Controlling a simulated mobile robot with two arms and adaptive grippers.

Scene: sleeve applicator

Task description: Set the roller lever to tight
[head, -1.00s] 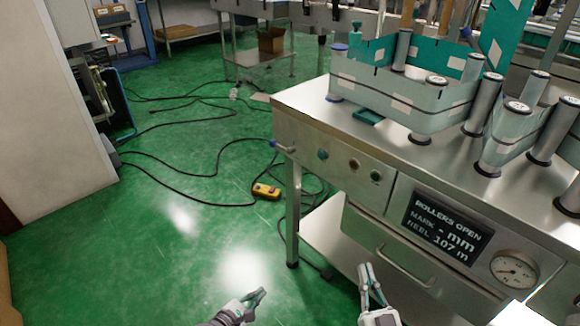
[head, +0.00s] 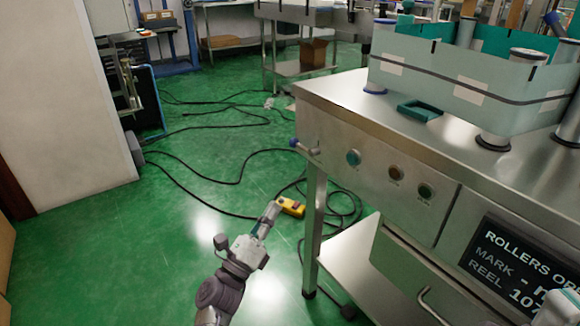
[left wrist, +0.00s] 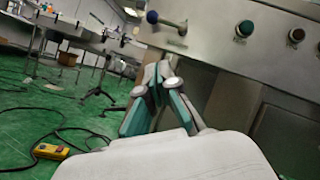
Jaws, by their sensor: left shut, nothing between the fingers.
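The roller lever (head: 305,148) is a short metal bar with a blue knob, at the left end of the machine's steel front panel. It also shows in the left wrist view (left wrist: 168,24), above the fingers. My left gripper (head: 270,211) is shut and empty, in front of the machine and below the lever, apart from it. Its fingers (left wrist: 160,76) come together in the left wrist view. A pale part of my right gripper (head: 562,304) shows at the lower right edge; its fingers cannot be made out. The dark display (head: 515,265) is cut off and starts "ROLLERS".
Several buttons (head: 354,157) sit right of the lever. Rollers with a pale band (head: 470,85) and a teal tray (head: 419,110) stand on the steel top. A yellow pendant (head: 291,207) and black cables lie on the green floor. The space left of the machine is open.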

